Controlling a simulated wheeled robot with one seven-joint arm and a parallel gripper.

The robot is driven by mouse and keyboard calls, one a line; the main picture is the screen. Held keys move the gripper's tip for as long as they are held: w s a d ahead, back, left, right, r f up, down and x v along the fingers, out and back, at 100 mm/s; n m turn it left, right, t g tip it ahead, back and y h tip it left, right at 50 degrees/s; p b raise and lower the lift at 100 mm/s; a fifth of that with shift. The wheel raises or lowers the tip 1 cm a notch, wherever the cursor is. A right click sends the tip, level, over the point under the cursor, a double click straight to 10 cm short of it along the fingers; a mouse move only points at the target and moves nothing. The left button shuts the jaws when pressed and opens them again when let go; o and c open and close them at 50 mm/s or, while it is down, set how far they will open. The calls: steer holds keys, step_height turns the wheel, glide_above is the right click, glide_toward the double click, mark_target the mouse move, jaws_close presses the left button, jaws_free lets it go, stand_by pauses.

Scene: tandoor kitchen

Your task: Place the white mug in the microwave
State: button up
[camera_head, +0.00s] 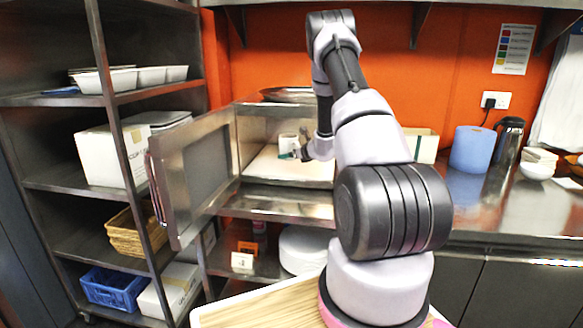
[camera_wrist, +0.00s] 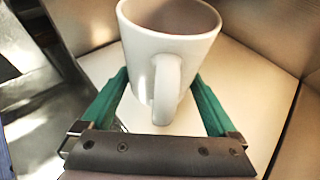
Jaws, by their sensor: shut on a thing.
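The white mug (camera_wrist: 172,45) is upright between the two green fingers of my gripper (camera_wrist: 160,95) in the wrist view, with its handle toward the wrist. My gripper is shut on it. In the head view the mug (camera_head: 288,145) shows inside the open microwave (camera_head: 240,150), above its pale floor. My gripper (camera_head: 298,153) is partly hidden there by my own arm. The microwave door (camera_head: 195,150) stands wide open to the left. I cannot tell whether the mug's base touches the microwave floor.
A metal shelf unit (camera_head: 118,98) with white trays and boxes stands at the left. A blue container (camera_head: 472,150) and a dark flask (camera_head: 508,142) stand on the steel counter (camera_head: 490,205) at the right. White plates (camera_head: 303,248) lie on the shelf below the microwave.

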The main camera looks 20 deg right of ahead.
mark_target(292, 171)
steer(key=shift+f, duration=2.4)
steer(key=shift+w+d+f, duration=0.15)
steer(key=shift+w+f, duration=0.05)
steer(key=shift+f, duration=0.15)
